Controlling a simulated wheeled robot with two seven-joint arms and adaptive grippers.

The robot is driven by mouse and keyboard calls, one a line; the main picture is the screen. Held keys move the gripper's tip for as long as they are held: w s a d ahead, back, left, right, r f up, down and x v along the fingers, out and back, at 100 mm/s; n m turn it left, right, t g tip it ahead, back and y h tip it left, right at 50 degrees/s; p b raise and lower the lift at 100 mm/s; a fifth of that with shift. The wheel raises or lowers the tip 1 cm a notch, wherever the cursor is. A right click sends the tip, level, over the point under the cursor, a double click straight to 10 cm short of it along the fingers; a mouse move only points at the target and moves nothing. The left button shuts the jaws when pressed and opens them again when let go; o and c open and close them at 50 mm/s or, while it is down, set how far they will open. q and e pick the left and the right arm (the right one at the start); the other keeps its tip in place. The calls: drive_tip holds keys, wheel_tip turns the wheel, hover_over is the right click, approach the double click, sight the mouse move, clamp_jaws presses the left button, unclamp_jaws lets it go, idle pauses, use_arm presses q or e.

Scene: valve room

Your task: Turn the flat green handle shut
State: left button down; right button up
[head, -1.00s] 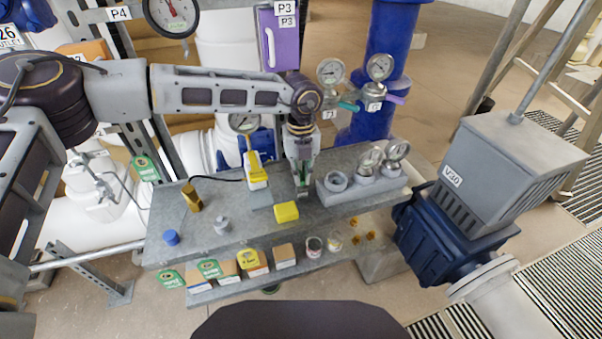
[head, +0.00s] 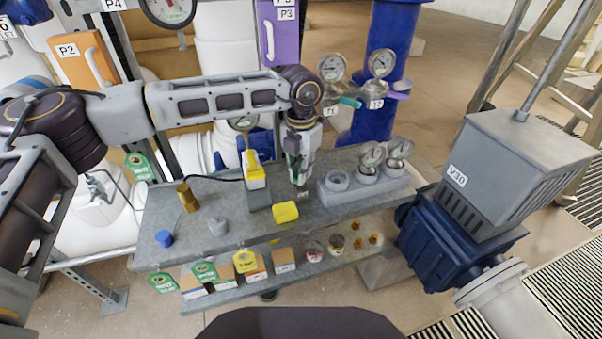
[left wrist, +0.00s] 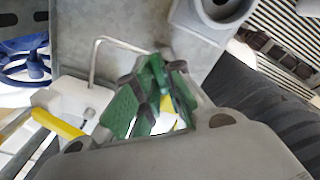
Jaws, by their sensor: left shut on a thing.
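A flat green handle (head: 349,102) shows in the head view on the small valve tagged T1, below a round gauge and in front of the blue pipe. It slants slightly down to the right. My left gripper (head: 298,178) points down over the grey bench, below and to the left of that handle and apart from it. In the left wrist view its green-padded fingers (left wrist: 158,85) are closed together on something that they mostly hide; I cannot tell what it is. A thin bent rod (left wrist: 122,43) runs close to the fingertips there. My right gripper is not in view.
The grey bench (head: 235,195) carries a yellow block (head: 285,212), a yellow-and-white device (head: 254,172) close to my gripper, and a holder (head: 345,190) with gauges. A purple handle (head: 398,96) is beside the green one. The large V30 actuator (head: 465,175) stands at the right.

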use_arm(q)
drive_tip(key=m+b, duration=0.1)
drive_tip(key=m, duration=0.3)
drive_tip(key=shift+m, duration=0.3)
drive_tip(key=shift+m+b, duration=0.45)
drive_tip(key=shift+m, duration=1.15)
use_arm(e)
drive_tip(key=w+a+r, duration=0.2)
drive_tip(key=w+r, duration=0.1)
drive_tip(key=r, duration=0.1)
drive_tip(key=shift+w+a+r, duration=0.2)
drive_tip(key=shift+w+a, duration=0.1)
use_arm(q)
drive_tip(key=c, duration=1.5)
unclamp_jaws()
wheel_tip(320, 180, up, 12)
drive_tip(key=shift+r, duration=0.1)
